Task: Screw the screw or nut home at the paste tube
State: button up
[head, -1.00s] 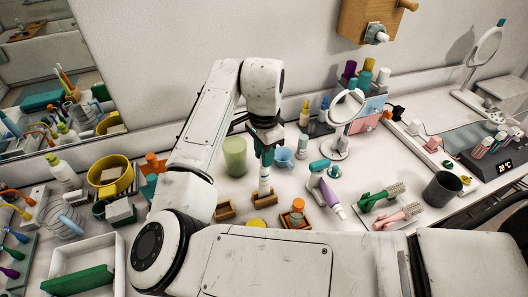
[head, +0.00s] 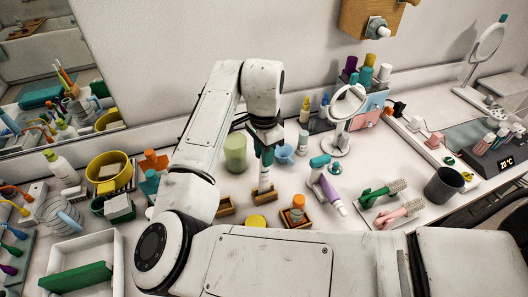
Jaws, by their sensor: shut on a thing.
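My gripper (head: 265,157), with dark teal fingers, points straight down at mid-table. It is shut on a slim white piece (head: 265,178), upright over a small wooden holder (head: 254,198). I cannot tell whether the piece's lower end touches the holder or sits inside it. No screw or nut can be made out clearly; the piece's thread is too small to see.
An orange-topped item (head: 298,202) in a wooden box and a yellow disc (head: 256,221) are in front. Brushes lie at the right. My arm hides part of the table.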

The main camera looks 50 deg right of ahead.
grip_shut()
jog(key=m+b, duration=0.1)
jog(key=m, duration=0.1)
jog(key=shift+f+m, duration=0.1)
jog(key=shift+m, duration=1.5)
jog(key=shift+b, duration=0.3)
jog(key=shift+m+b, duration=0.45)
jog(key=shift+m, duration=0.75)
jog(key=m, duration=0.2)
jog(key=shift+m+b, duration=0.35)
jog(key=shift+m, duration=0.05)
